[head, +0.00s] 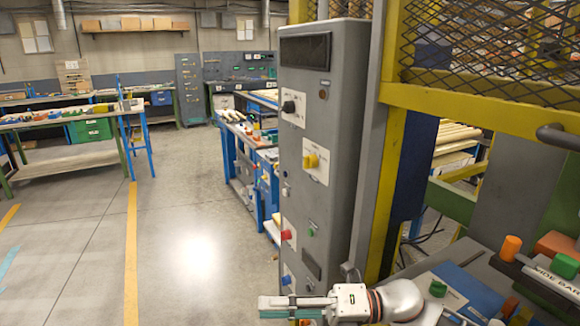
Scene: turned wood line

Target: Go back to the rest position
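My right gripper (275,307) is at the bottom of the head view, with its arm coming in from the right and its fingers pointing left. It is in front of the lower part of the grey control cabinet (318,130). The fingers lie nearly in line with my view, so I cannot tell whether they are open or shut. I see no object held in them. My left gripper is not in view.
The cabinet carries a yellow knob (311,161) and a red button (286,235). A yellow frame with mesh (490,60) stands at the right, above a cluttered bench with an orange-handled tool (511,246). Open floor (190,240) lies left, with workbenches (70,160) beyond.

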